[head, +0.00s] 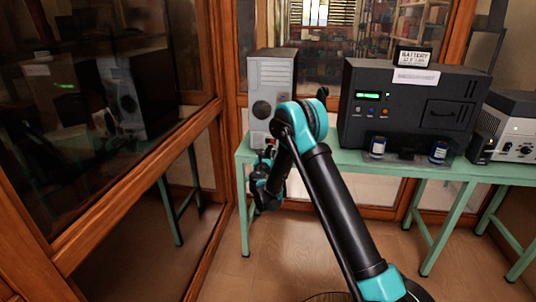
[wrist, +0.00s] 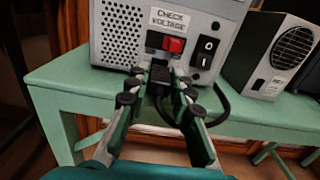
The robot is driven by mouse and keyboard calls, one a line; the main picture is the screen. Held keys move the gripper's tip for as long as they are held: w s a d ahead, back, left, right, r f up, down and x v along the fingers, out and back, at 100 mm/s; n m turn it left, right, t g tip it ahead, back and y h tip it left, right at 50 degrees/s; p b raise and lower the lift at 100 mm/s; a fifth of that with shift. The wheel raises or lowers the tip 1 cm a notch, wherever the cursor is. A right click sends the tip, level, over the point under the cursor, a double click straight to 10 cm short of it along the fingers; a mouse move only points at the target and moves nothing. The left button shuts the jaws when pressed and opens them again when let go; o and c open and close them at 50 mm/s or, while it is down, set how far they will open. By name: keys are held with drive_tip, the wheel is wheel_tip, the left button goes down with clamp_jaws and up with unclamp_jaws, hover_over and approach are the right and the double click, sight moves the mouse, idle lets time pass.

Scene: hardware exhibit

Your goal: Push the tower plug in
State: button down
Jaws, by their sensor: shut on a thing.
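In the wrist view my gripper (wrist: 158,88) is shut on a black plug (wrist: 160,76). The plug is at a dark inlet low on a grey case (wrist: 120,35), under a red switch (wrist: 173,45) and a "CHECK VOLTAGE" label. The fingers hide part of it, so I cannot tell how deep it sits. A black cable (wrist: 222,103) curves to the right of the fingers. In the head view a grey tower (head: 273,82) stands at the left end of the green table, with my gripper (head: 268,165) low in front of it.
A black battery unit (head: 408,108) stands right of the tower, with small jars (head: 377,147) before it. A black-and-white rocker switch (wrist: 206,50) is beside the inlet. A dark box (wrist: 275,50) stands to the right on the green table (wrist: 60,88). Glass panels flank the left.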

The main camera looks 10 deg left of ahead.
drive_tip(key=shift+w, duration=1.6)
drive_tip(key=c, duration=1.3)
unclamp_jaws()
drive_tip(key=shift+w, duration=0.1)
drive_tip(key=s, duration=1.2)
drive_tip(key=shift+a, duration=0.15)
